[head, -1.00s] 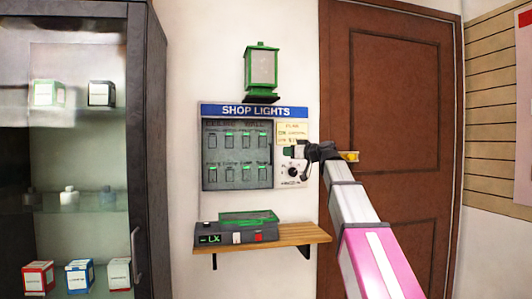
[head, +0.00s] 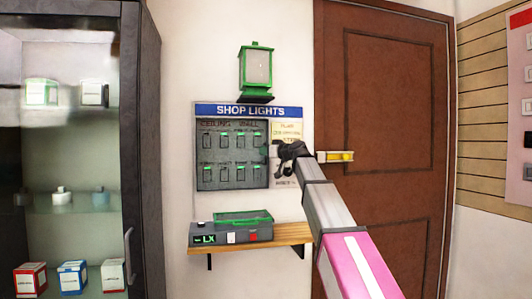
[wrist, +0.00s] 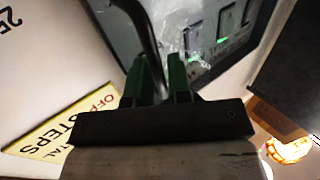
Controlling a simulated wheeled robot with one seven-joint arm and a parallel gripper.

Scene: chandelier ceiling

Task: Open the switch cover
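The switch cover (head: 231,155) is a clear pane with a dark frame over the rows of switches on the SHOP LIGHTS board. It looks closed in the head view. My gripper (head: 272,152) is at its right edge and partly hides that side. In the wrist view, the two dark green fingers of my gripper (wrist: 157,72) stand apart on either side of a dark bar, which looks like the cover's handle or edge. I cannot tell whether they press on it. The clear pane (wrist: 190,40) shows glare beyond the right finger.
A yellow note (head: 287,133) is on the board, and it also shows in the wrist view (wrist: 65,125). Below is a wooden shelf (head: 290,235) with a grey LX box (head: 230,232). A green lantern (head: 257,68) hangs above. A glass cabinet (head: 140,150) stands left, a brown door (head: 395,190) right.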

